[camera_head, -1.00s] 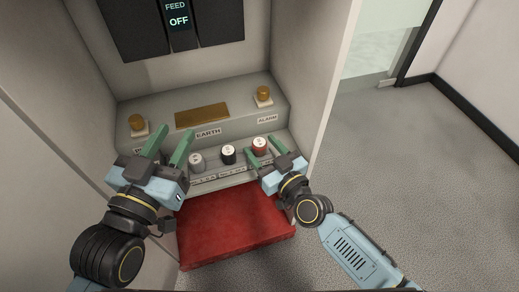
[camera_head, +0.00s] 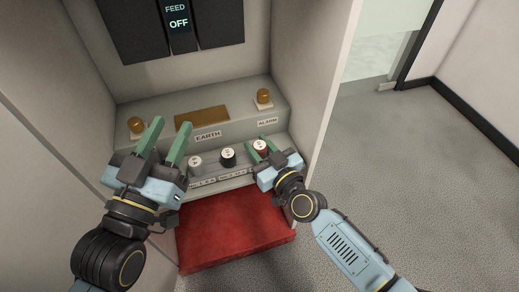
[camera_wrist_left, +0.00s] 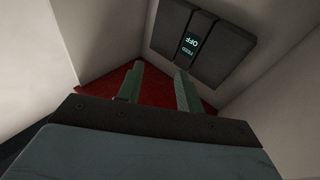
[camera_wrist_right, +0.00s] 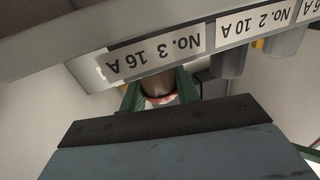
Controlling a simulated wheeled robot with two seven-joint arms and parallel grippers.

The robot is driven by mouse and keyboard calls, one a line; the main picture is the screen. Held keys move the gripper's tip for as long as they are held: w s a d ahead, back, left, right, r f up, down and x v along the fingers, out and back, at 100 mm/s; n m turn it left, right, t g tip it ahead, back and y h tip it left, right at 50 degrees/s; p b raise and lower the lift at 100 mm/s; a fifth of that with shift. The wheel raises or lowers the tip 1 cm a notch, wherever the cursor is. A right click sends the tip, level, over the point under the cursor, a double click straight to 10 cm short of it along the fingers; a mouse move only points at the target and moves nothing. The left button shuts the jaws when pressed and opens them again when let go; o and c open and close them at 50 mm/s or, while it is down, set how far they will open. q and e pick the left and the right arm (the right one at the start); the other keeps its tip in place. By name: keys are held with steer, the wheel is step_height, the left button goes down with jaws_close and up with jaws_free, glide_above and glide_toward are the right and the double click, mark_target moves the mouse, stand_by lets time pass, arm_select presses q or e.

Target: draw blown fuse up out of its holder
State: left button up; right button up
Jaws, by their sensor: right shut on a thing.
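Three round fuses stand in a row on the grey step: a grey one (camera_head: 195,162), a black one (camera_head: 228,154) and a red one (camera_head: 260,146) with a pale top. My right gripper (camera_head: 263,151) is shut on the red fuse, a green finger on either side. In the right wrist view the fuse (camera_wrist_right: 160,98) shows red and white below a brown cylinder, by the "No. 3 16 A" label (camera_wrist_right: 155,58). I cannot tell whether it is still seated. My left gripper (camera_head: 168,135) is open and empty, left of the grey fuse.
The feed display (camera_head: 178,20) reads OFF. Cabinet walls close in both sides; floor at right is clear.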

mark_target(259, 144)
arm_select(q)
steer(key=shift+f, duration=0.1)
